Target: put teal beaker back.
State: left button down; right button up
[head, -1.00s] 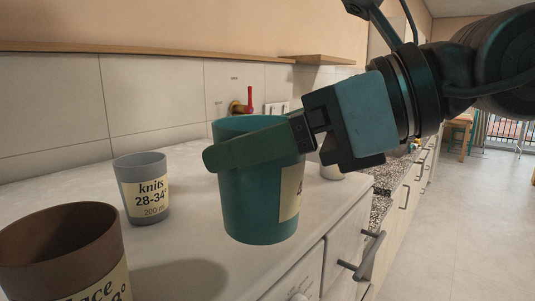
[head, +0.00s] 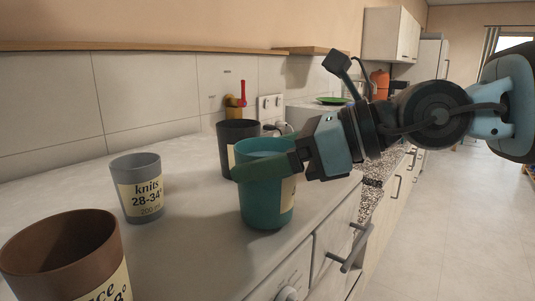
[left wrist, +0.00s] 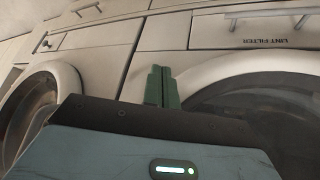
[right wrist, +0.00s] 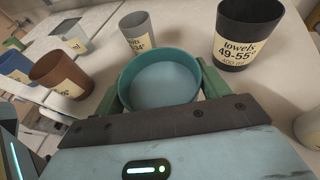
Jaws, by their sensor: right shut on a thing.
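The teal beaker (head: 266,205) is upright near the front edge of the worktop, in front of the dark towels beaker. I cannot tell whether its base touches the worktop. My right gripper (head: 264,168) is shut on it, with green fingers on either side just below the rim. In the right wrist view the teal beaker (right wrist: 160,80) sits between both fingers, its inside pale blue; its label is mostly hidden. My left gripper (left wrist: 163,88) shows only in the left wrist view, fingers together and empty, in front of the machine fronts.
On the worktop (head: 185,240) stand a grey knits beaker (head: 138,190), a brown beaker (head: 65,262) and a dark towels beaker (head: 232,140). The right wrist view also shows a blue beaker (right wrist: 15,67). Clear worktop lies between knits and teal.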

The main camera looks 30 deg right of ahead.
jog(key=shift+f, duration=0.15)
jog(key=shift+f, duration=0.1)
jog(key=o, duration=1.1)
jog(key=shift+c, duration=0.2)
jog(key=shift+s+r, duration=0.15)
jog(key=shift+r, duration=0.15)
jog(key=v, duration=1.1)
jog(key=shift+s+d, duration=0.25)
